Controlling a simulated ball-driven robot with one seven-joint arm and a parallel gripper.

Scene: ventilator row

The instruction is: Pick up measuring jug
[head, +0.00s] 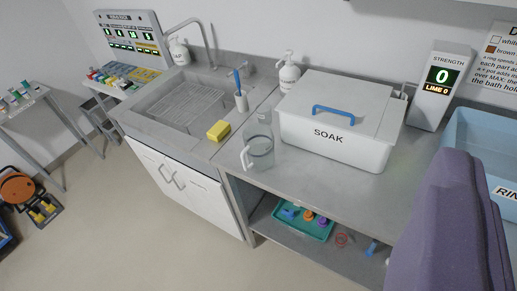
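The measuring jug (260,152) is a clear, greyish see-through vessel with a pale handle on its left side. It stands upright on the grey steel counter (330,185), near the front edge, between the sink and the white SOAK box. Nothing covers it. No gripper fingertips show in the head view, so I cannot see whether my gripper is open. A large purple shape fills the lower right; I cannot tell whether it is part of me.
The SOAK box (335,120) with a blue handle stands right of the jug. A yellow sponge (218,131) and a cup with a blue brush (241,101) are left and behind. A teal tray (303,221) is on the shelf below. Open floor lies in front.

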